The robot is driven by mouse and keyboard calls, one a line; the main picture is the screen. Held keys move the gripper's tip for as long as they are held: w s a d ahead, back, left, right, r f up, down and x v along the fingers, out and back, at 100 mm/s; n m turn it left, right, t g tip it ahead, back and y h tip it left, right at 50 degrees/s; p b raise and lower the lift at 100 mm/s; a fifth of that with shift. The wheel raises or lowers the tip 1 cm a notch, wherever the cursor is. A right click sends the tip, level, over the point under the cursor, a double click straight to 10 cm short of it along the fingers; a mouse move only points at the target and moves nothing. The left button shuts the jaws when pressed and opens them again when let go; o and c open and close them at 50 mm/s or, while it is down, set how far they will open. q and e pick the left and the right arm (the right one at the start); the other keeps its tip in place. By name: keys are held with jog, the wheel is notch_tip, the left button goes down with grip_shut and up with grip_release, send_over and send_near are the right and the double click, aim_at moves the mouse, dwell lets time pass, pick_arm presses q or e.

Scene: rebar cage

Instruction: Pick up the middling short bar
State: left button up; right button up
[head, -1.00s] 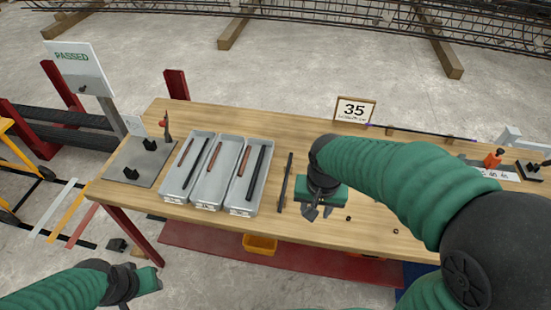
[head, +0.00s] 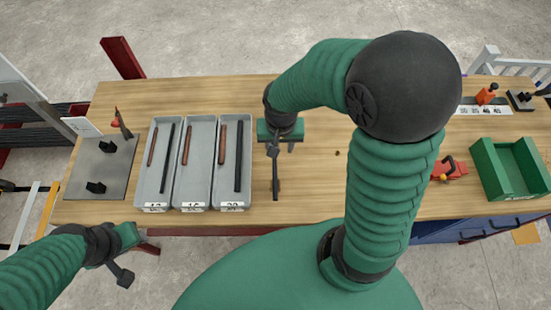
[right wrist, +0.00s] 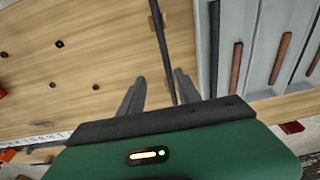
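Three grey trays stand side by side. The middle tray (head: 194,190) holds one short brown bar (head: 187,146). The left tray (head: 152,190) and right tray (head: 223,190) each hold a short brown bar and a longer dark bar. A loose dark bar (head: 275,182) lies on the table right of the trays. My right gripper (head: 281,146) is over this loose bar, open and empty. In the right wrist view the dark bar (right wrist: 161,40) appears between its spread fingers, seemingly below them. My left gripper (head: 123,274) is low at the table's front left; its opening is unclear.
A grey plate (head: 103,180) with black blocks lies left of the trays. A green open box (head: 510,168), a red clamp-like tool (head: 449,170) and an orange item (head: 487,94) are on the right. My right arm hides part of the table; bare wood shows behind the trays.

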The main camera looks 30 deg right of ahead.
send_over(274, 161)
jog(key=f, duration=0.2)
jog(key=d+f, duration=0.1)
jog(key=f, duration=0.1)
jog(key=shift+w+f, duration=0.1)
jog(key=shift+f, duration=0.2)
jog(key=f, duration=0.1)
jog(key=a+f, duration=0.1)
jog(key=f, duration=0.1)
jog(key=shift+a+f+b, duration=0.25)
jog(key=shift+b, duration=0.05)
jog(key=shift+f, duration=0.25)
jog(key=shift+w+d+f, duration=0.1)
jog(key=shift+d+f, duration=0.05)
jog(key=shift+d, duration=0.45)
jog(key=shift+c, duration=1)
jog(key=shift+d, duration=0.1)
jog(key=shift+c, duration=2.4)
jog(key=shift+a, duration=0.25)
grip_shut()
jog(key=shift+a, duration=0.2)
pick_arm(q)
jog(key=shift+w+a+f, duration=0.4)
jog(key=shift+w+f, duration=0.05)
jog(key=shift+f, duration=0.2)
jog(key=shift+d, duration=0.2)
pick_arm(e)
jog(key=shift+d, duration=0.25)
jog(key=shift+a, duration=0.1)
